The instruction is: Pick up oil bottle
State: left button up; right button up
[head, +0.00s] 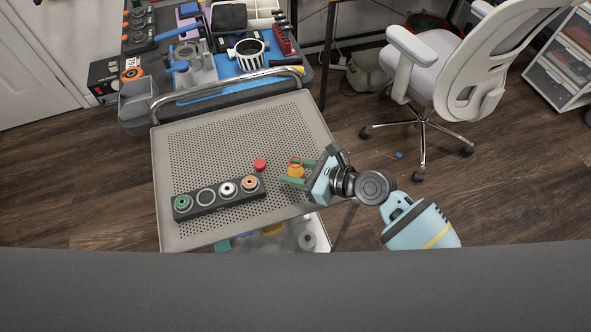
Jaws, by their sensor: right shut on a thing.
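A small bottle with a yellow-orange body and a reddish top (295,169) is at the right side of the perforated cart top (210,140). I take it to be the oil bottle. My right gripper (296,174) comes in from the right, its green fingers shut on the bottle. The fingers partly hide it. I cannot tell whether the bottle touches the cart top. My left gripper is not in view.
A dark button panel (218,198) with several round buttons lies at the cart's front. A small red piece (260,165) sits left of the bottle. A metal handle (225,85) rises at the cart's back, before a cluttered workbench. A white chair (440,70) stands right.

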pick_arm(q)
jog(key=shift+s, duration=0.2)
pick_arm(e)
jog(key=shift+r, duration=0.15)
jog(key=shift+r+p, duration=0.3)
jog(key=shift+r, duration=0.4)
notch_tip(320, 180, up, 3)
jog(key=shift+f+p, duration=0.2)
jog(key=shift+p, duration=0.2)
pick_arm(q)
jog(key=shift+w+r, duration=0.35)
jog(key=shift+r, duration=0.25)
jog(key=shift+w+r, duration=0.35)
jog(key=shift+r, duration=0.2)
pick_arm(e)
jog(key=s+d, duration=0.9)
jog(key=s, duration=0.4)
jog(key=shift+s+r, duration=0.15)
jog(key=shift+r, duration=0.25)
